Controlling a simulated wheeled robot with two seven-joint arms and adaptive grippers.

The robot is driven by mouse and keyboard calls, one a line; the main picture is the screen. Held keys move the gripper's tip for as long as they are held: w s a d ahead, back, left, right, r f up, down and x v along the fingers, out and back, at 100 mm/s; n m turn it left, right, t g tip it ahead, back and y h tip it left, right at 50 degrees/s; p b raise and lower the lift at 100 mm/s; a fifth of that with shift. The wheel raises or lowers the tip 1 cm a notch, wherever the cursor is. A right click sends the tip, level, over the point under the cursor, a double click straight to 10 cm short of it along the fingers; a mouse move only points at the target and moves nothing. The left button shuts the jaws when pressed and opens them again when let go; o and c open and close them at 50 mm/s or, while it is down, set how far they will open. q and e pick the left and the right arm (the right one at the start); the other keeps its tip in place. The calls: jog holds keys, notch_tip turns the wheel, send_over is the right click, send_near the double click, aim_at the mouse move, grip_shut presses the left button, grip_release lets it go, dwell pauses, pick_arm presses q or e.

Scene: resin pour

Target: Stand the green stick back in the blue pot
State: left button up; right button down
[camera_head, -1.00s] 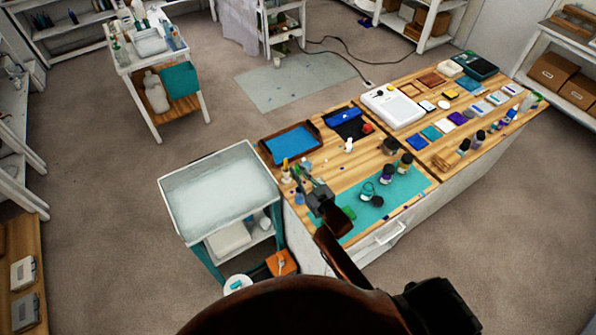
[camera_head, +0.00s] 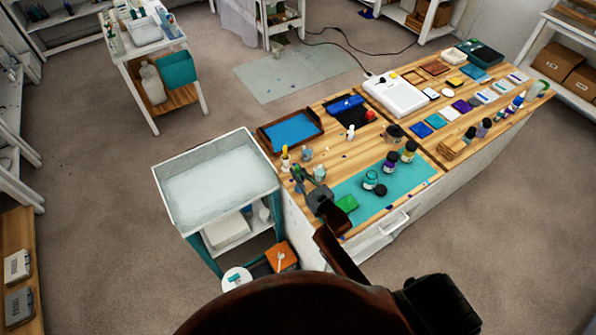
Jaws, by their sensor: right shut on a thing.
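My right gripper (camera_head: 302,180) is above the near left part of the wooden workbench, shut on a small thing. A green bit at its fingertips looks like the green stick (camera_head: 297,171), mostly hidden and too small to see its tilt. A small bluish pot (camera_head: 306,154) stands just beyond the fingertips, apart from them. A second pale bluish container (camera_head: 320,172) is just right of the gripper. I cannot tell for sure which is the blue pot. My left gripper is not in view.
A yellow-topped bottle (camera_head: 285,160) stands left of the pots, near a blue-lined tray (camera_head: 292,131). A white-topped cart (camera_head: 218,182) stands left of the bench.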

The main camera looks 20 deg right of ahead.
jog(key=c, duration=1.9)
grip_release()
